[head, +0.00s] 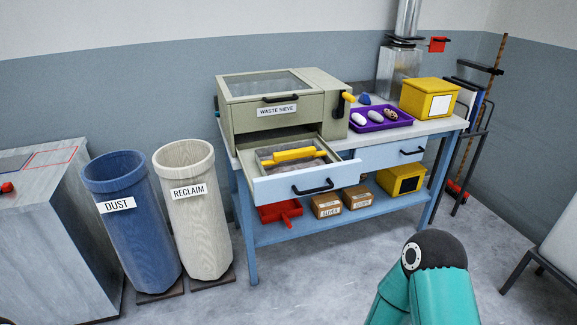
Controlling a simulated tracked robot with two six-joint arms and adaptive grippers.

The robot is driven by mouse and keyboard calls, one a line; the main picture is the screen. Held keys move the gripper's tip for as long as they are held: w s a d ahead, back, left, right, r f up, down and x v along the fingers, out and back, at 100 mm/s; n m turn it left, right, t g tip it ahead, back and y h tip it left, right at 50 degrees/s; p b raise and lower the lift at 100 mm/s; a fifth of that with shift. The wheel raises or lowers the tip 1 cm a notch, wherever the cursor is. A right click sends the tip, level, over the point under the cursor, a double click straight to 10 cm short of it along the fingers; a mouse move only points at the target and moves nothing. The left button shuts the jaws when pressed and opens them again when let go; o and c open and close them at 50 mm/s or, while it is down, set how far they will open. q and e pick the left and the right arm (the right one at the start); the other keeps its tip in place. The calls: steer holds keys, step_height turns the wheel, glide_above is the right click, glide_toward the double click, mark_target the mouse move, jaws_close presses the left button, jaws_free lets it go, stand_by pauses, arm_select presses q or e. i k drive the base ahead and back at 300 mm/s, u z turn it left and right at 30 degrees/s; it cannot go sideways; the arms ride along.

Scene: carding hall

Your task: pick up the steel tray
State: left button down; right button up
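A grey metal-looking tray (262,155), which I take to be the steel tray, sits in the pulled-out drawer (275,187) of the blue bench. A yellow bar (295,155) lies across its top, and brownish-grey matter shows inside it. The tray is below and in front of the open slot of the waste sieve (250,95). The drawer walls hide its lower part. Neither gripper is in view. Only a teal arm link of mine shows at the lower right, well in front of the bench.
A purple tray (360,125) with several pebble-like things and a yellow box (430,98) stand on the bench top. The dust bin (133,230) and reclaim bin (205,235) stand left of the bench. The floor (320,270) before it is clear.

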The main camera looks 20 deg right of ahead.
mark_target(286, 157)
steer(key=z, duration=0.1)
steer(key=i, duration=1)
steer(key=u, duration=0.1)
